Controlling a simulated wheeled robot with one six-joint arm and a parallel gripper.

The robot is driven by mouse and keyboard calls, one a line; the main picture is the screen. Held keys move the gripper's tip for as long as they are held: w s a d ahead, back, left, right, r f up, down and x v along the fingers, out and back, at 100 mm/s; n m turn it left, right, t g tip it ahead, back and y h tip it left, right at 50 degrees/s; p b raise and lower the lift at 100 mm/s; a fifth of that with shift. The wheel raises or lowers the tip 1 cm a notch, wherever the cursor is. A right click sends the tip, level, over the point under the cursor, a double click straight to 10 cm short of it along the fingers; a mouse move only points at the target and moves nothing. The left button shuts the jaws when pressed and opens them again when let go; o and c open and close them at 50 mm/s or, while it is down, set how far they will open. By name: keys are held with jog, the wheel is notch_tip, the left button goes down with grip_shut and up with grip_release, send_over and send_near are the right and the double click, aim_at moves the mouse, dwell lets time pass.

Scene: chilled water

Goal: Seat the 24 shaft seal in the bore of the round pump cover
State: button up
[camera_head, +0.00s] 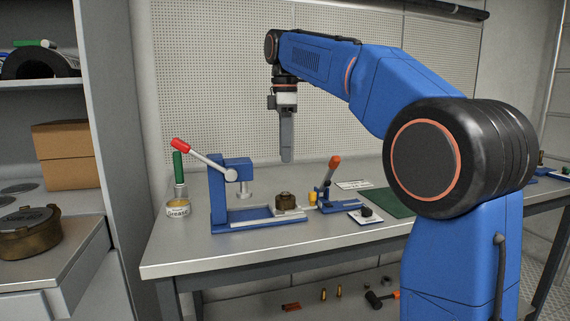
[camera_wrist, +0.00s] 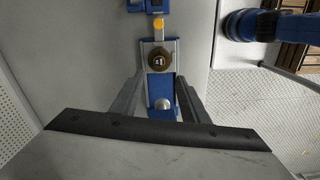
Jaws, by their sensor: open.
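A round brown-bronze part, which looks like the pump cover (camera_head: 285,201), sits on the slide of a blue lever press (camera_head: 217,196). In the wrist view the cover (camera_wrist: 159,61) shows a dark centre with a small pale mark; I cannot tell whether that is a seal. The press lever with its red grip (camera_head: 181,144) is raised. A small dark piece (camera_head: 366,211) lies on a white plate to the right; I cannot tell whether it is the 24 shaft seal. My gripper (camera_head: 287,156) points down above the bench, open and empty, apart from the cover.
An orange-handled clamp (camera_head: 331,170) stands right of the press, with a green mat (camera_head: 390,203) beyond. A grease tin (camera_head: 178,208) and green tube (camera_head: 179,168) stand left. A large bronze housing (camera_head: 28,232) is on the left counter. The bench front is clear.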

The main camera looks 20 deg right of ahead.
jog(key=shift+r, duration=0.45)
jog(key=s+d+f+m+t, duration=0.2)
jog(key=s+f+m, duration=0.6)
jog(key=s+f, duration=0.8)
jog(key=s+d+f+m+t, duration=0.2)
jog(key=s+d+f+m, duration=0.3)
jog(key=s+f, duration=1.1)
jog(key=s+m, duration=0.1)
jog(key=m, duration=0.1)
jog(key=shift+s+f+m+t, duration=0.25)
jog(key=shift+f+m+t, duration=0.15)
jog(key=shift+c, duration=0.5)
